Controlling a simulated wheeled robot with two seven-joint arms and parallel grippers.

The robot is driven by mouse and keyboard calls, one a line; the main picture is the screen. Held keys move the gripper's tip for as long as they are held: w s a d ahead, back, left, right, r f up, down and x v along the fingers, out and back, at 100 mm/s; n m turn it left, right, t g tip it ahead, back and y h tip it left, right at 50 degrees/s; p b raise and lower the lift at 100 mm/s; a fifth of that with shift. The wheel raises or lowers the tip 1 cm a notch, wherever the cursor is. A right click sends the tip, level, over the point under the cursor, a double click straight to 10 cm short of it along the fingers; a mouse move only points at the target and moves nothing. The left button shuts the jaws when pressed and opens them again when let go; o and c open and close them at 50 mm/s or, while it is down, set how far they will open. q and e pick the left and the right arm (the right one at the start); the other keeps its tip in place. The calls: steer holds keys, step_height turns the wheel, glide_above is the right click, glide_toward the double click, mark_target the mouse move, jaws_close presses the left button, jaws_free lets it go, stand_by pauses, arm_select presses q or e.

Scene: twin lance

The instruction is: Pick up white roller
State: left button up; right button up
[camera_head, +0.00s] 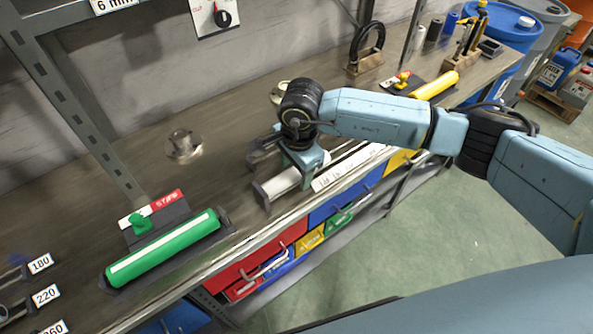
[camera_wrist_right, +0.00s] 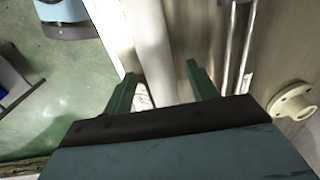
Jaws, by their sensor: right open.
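The white roller (camera_head: 282,184) lies in a dark cradle (camera_head: 262,197) near the front edge of the workbench, with my right gripper (camera_head: 303,165) directly over it and hiding its middle. In the right wrist view, the white roller (camera_wrist_right: 148,45) runs lengthwise between the two green fingers of my right gripper (camera_wrist_right: 162,70). The fingers are apart and the jaws are open. I cannot tell whether either finger touches the roller. My left gripper is in neither view.
A green roller (camera_head: 165,247) lies in a holder at the left and a yellow roller (camera_head: 435,85) at the back right. A metal flanged part (camera_head: 183,146) stands on the bench (camera_head: 225,120). Coloured drawers (camera_head: 310,240) sit below the front edge.

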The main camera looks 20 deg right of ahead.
steer(key=shift+f, duration=0.25)
jaws_close()
